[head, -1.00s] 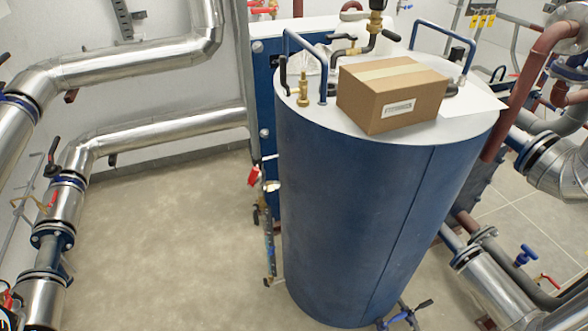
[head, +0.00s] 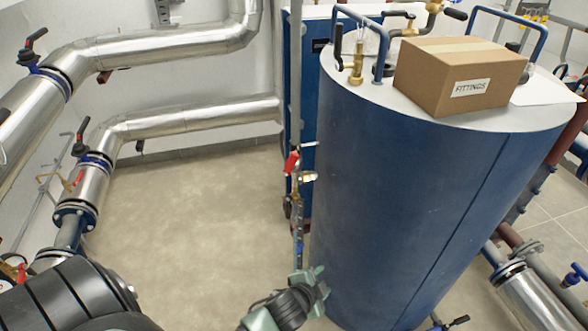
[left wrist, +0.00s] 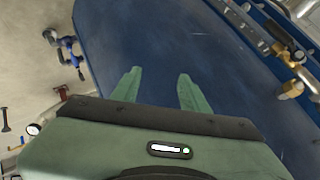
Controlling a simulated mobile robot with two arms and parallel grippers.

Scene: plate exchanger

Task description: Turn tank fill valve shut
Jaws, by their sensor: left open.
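The blue tank (head: 400,190) with its white top stands right of centre in the head view and fills much of the left wrist view (left wrist: 150,45). A red-handled valve (head: 292,162) sits on the thin vertical pipe at the tank's left side. A brass valve with an upright black lever (head: 338,46) stands on the tank top. I cannot tell which one is the fill valve. My left gripper (head: 318,281) is low in front of the tank, below the red handle. Its green fingers (left wrist: 158,88) are apart and empty. My right gripper is not in view.
A cardboard box marked FITTINGS (head: 458,76) sits on the tank top, between blue lifting handles. Silver pipes (head: 190,120) with valves run along the left wall. Bare floor (head: 190,205) lies left of the tank. A blue valve (left wrist: 70,50) shows in the left wrist view.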

